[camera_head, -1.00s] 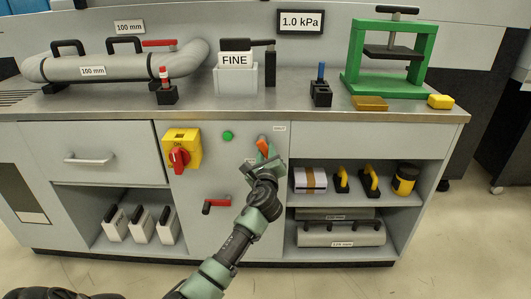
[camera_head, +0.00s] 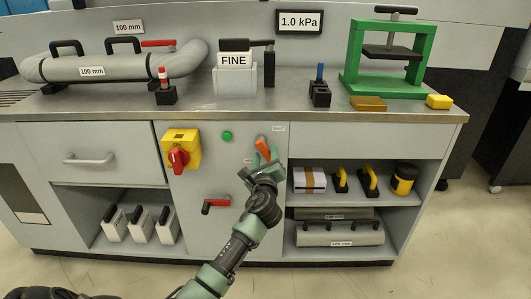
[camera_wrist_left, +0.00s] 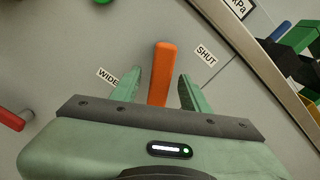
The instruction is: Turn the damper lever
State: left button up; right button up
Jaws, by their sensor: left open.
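The orange damper lever (camera_head: 263,149) is on the grey cabinet front, right of the green button, tilted with its top to the left. In the left wrist view the lever (camera_wrist_left: 161,72) stands between a WIDE label (camera_wrist_left: 107,77) and a SHUT label (camera_wrist_left: 206,55). My left gripper (camera_head: 262,168) is open just below the lever. In the wrist view its two fingers are on either side of the lever, with a gap visible on each side. The lever's lower end is hidden behind the gripper body. My right gripper is not in view.
A yellow switch box with a red knob (camera_head: 180,156) and a green button (camera_head: 227,136) are to the left. A red-handled crank (camera_head: 216,203) is at lower left of the gripper. The worktop edge overhangs above.

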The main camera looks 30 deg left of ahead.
pick_arm(q)
jog(key=v, duration=0.6)
jog(key=shift+p, duration=0.45)
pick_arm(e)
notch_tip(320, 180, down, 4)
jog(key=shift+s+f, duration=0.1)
